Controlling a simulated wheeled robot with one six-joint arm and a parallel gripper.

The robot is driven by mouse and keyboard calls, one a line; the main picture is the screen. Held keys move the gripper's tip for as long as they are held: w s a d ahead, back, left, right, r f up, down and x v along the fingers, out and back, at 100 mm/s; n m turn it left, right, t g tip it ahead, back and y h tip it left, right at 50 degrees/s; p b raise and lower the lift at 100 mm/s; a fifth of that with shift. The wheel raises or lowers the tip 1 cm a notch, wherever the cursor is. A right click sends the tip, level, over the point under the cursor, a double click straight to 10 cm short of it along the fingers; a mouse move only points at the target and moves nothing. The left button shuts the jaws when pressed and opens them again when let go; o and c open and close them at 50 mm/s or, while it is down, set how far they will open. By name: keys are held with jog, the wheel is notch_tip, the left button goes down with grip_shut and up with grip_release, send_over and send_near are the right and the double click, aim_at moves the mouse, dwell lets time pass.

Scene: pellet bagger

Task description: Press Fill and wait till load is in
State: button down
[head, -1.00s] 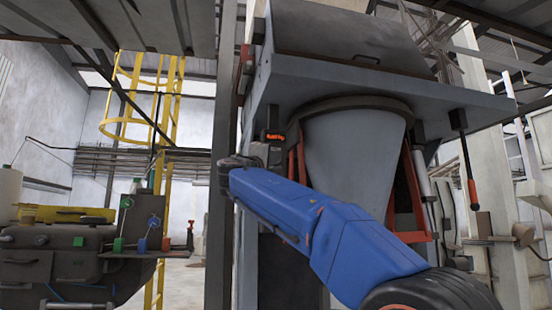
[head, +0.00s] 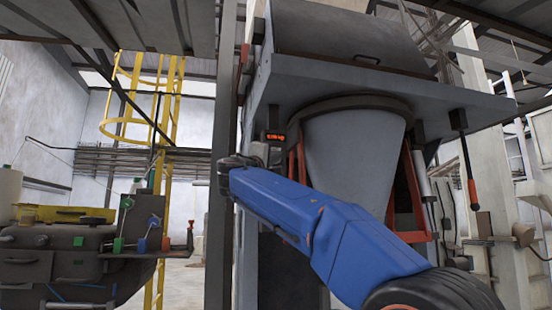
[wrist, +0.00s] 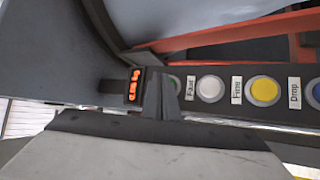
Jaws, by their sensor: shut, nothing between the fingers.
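The button panel (wrist: 222,99) runs across the wrist view under the hopper.
The grey hopper cone (head: 350,160) hangs beneath a large grey housing (head: 390,85), with red bars (head: 408,190) beside it. A dark bench (head: 60,255) and yellow caged ladder (head: 170,150) stand to the left. My blue arm crosses in front of the machine.

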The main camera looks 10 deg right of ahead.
jog(key=shift+s, duration=0.4)
jog(key=shift+s, duration=3)
jog(key=s+d+f+g+y, duration=0.2)
jog(key=s+d+f, duration=0.25)
jog(key=f, duration=0.65)
jog(key=s+d+f+m+g+y, duration=0.1)
jog(key=s+d+f+g+y, duration=0.3)
jog(key=f, duration=0.7)
jog(key=s+d+f+g, duration=0.1)
jog(key=s+d+f, duration=0.3)
jog(key=f, duration=0.7)
jog(key=s+a+f+m+g+y, duration=0.1)
jog(key=s+f+g+y, duration=0.1)
jog(key=s+f, duration=0.7)
jog(key=s+a+f+m+g+y, duration=0.2)
jog(key=s+f+y, duration=0.2)
jog(key=s+f, duration=0.5)
jog(key=s+a+f+m+g+y, duration=0.1)
jog(key=s+f, duration=0.8)
jog(key=f, duration=1.2)
jog(key=shift+s+a+f+m+g+y, duration=0.25)
jog(key=shift+s+f+m+g+y, duration=0.15)
jog(key=shift+m+y, duration=0.4)
jog(key=shift+r, duration=0.1)
